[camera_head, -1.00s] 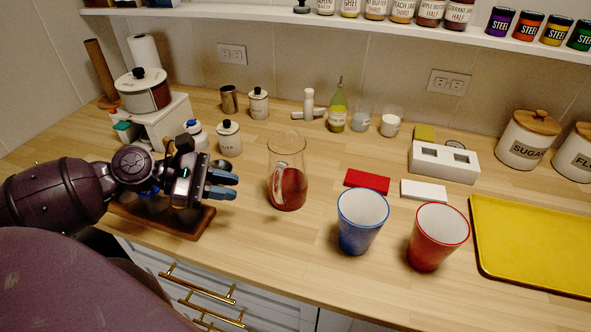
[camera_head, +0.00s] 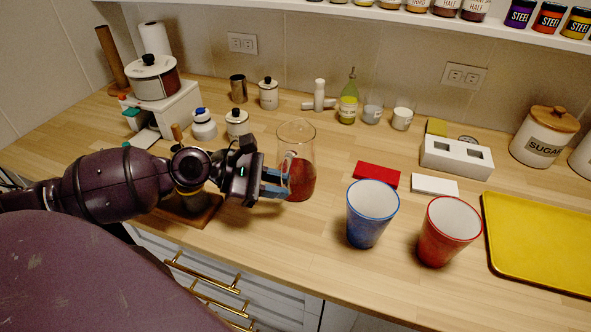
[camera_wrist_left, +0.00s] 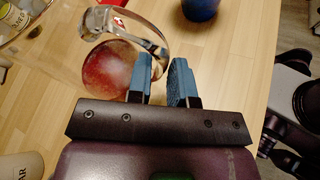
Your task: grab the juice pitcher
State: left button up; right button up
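The juice pitcher (camera_head: 301,178) is a clear glass jug with red juice in its lower part, upright on the wooden counter. In the left wrist view the pitcher (camera_wrist_left: 108,72) shows its clear handle curving toward the fingers. My left gripper (camera_head: 279,183) is at the pitcher's left, handle side. Its blue fingers (camera_wrist_left: 161,70) are apart, with a gap between them, and the near part of the handle lies at the fingertips in front of that gap. I cannot tell whether they touch the handle.
A blue cup (camera_head: 371,214) and a red cup (camera_head: 447,232) stand right of the pitcher. A red block (camera_head: 377,176) lies close by on the right. Canisters (camera_head: 237,124) and an oil bottle (camera_head: 348,100) stand behind. A yellow tray (camera_head: 540,275) is at far right.

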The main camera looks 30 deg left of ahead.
pick_arm(q)
jog(key=shift+x, duration=0.85)
jog(key=shift+c, duration=0.3)
grip_shut()
jog(key=shift+r, duration=0.25)
